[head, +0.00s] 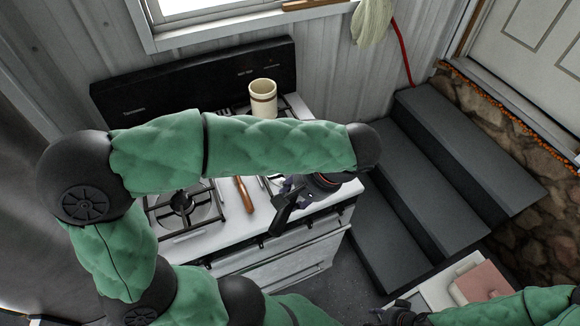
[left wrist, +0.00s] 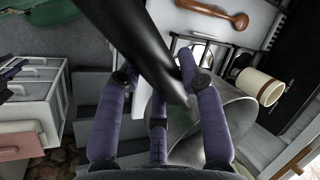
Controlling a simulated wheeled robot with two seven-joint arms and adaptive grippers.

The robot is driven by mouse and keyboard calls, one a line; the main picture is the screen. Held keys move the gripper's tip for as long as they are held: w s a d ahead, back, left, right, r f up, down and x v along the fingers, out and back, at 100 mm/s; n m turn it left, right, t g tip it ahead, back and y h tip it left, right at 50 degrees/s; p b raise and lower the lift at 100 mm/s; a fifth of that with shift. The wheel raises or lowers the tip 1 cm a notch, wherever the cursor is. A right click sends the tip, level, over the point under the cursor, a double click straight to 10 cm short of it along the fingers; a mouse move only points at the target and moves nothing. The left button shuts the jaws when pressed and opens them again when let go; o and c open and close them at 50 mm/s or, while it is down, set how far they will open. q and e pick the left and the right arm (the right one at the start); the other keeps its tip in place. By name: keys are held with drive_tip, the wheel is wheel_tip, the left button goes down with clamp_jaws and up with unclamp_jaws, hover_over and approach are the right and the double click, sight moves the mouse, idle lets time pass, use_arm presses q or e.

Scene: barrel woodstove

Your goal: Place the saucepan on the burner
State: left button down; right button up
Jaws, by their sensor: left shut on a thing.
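The saucepan's black handle (head: 284,213) slants out over the stove's front edge in the head view. The steel pan body (left wrist: 235,122) shows in the left wrist view, at the right front of the stove; my arm hides much of it in the head view. My left gripper (left wrist: 160,78) has its purple fingers closed around the handle. Whether the pan touches the stove I cannot tell. A bare burner (head: 183,203) with a black grate is at the left front of the stove. My right gripper (head: 402,314) is low at the bottom edge, its fingers unclear.
A wooden spoon (head: 243,194) lies on the white stove top between the burners. A cream mug (head: 262,97) stands at the back. Dark steps (head: 425,180) rise to the right of the stove. A pink-topped item (head: 480,283) sits on a white unit at the lower right.

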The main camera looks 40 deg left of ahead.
use_arm(q)
drive_tip(key=w+a+f+b, duration=0.1)
drive_tip(key=w+a+f, duration=0.1)
drive_tip(key=a+f, duration=0.2)
drive_tip(key=w+a+f+b, duration=0.2)
drive_tip(key=a+f, duration=0.2)
drive_tip(key=w+a+f+b, duration=0.1)
drive_tip(key=w+a+f, duration=0.1)
drive_tip(key=a+f, duration=0.2)
drive_tip(key=shift+w+a+f+b, duration=0.15)
drive_tip(key=shift+a+f+b, duration=0.05)
drive_tip(key=shift+f+b, duration=0.2)
drive_tip(key=c, duration=0.8)
unclamp_jaws()
drive_tip(key=shift+d+r, duration=0.1)
